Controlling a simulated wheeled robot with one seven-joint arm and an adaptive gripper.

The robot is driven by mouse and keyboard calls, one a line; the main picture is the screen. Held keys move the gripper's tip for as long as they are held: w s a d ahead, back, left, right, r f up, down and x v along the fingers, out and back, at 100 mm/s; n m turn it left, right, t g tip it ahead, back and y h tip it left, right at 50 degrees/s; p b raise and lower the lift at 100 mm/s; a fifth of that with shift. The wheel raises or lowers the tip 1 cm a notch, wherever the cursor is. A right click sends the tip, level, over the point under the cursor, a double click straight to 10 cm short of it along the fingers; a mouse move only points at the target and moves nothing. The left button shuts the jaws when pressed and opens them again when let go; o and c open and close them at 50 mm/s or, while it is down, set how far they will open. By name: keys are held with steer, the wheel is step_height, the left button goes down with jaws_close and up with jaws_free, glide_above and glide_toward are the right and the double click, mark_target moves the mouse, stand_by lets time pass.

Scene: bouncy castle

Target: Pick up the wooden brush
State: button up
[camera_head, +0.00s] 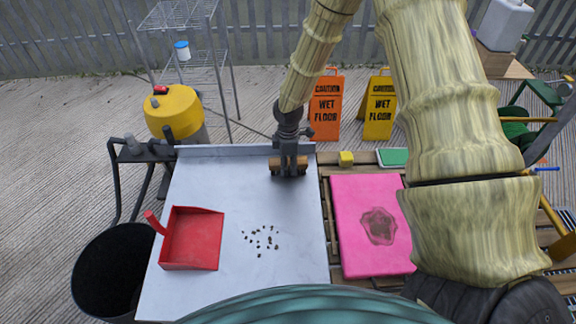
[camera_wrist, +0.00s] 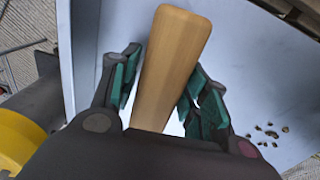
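The wooden brush (camera_head: 277,165) lies at the far edge of the grey-white table, near its raised back rim. My gripper (camera_head: 289,163) is directly over it, pointing down. In the wrist view, the brush's light-brown wooden body (camera_wrist: 172,65) runs between the two green-padded fingers of my gripper (camera_wrist: 166,72). The fingers are spread on either side of it, with a narrow gap showing at the left; firm contact cannot be seen. The brush's lower end is hidden by the gripper's body, and no bristles are clearly visible.
A red dustpan (camera_head: 192,240) and scattered dark crumbs (camera_head: 262,240) are on the table (camera_head: 240,200). A pink board (camera_head: 352,245), a yellow block (camera_head: 346,159) and a green-white item (camera_head: 392,157) lie to the right. A black bin (camera_head: 112,275) and yellow vacuum (camera_head: 174,112) stand left; wet-floor signs (camera_head: 325,108) stand behind.

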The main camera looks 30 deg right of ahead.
steer(key=c, duration=0.4)
steer(key=shift+c, duration=0.2)
steer(key=shift+r, duration=0.1)
